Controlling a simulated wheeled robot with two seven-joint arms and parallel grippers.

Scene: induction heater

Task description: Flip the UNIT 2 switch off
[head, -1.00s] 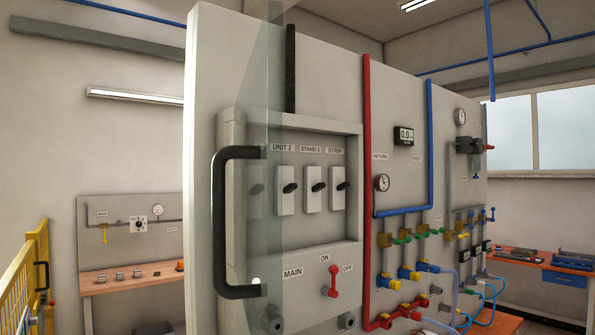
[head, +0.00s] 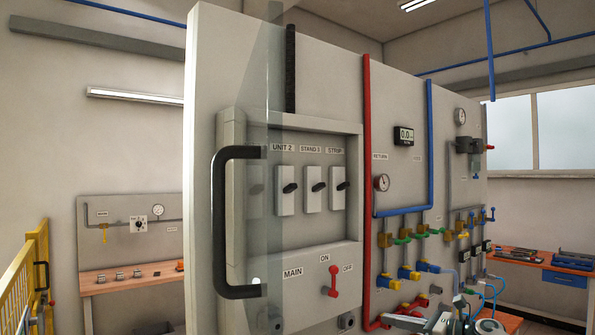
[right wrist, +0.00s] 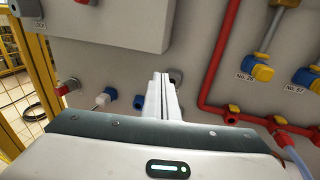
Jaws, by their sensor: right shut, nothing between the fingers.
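The UNIT 2 switch (head: 285,190) is a pale upright plate with a black knob, leftmost of three alike switches in the grey panel's recess. Its knob is slightly tilted; I cannot tell on from off. The label UNIT 2 is above it. A clear door with a black handle (head: 220,220) stands swung out at the recess's left side. My right gripper (head: 400,321) is at the bottom edge of the head view, well below and right of the switch. In the right wrist view its fingers (right wrist: 164,85) are together and empty, before the lower panel. My left gripper is not in view.
STAND 3 (head: 314,190) and STRIP (head: 338,189) switches sit to the right. A red MAIN lever (head: 333,281) is below the recess. Red pipe (head: 366,180), valves and hoses crowd the panel's right part. A yellow fence (head: 30,275) is at left.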

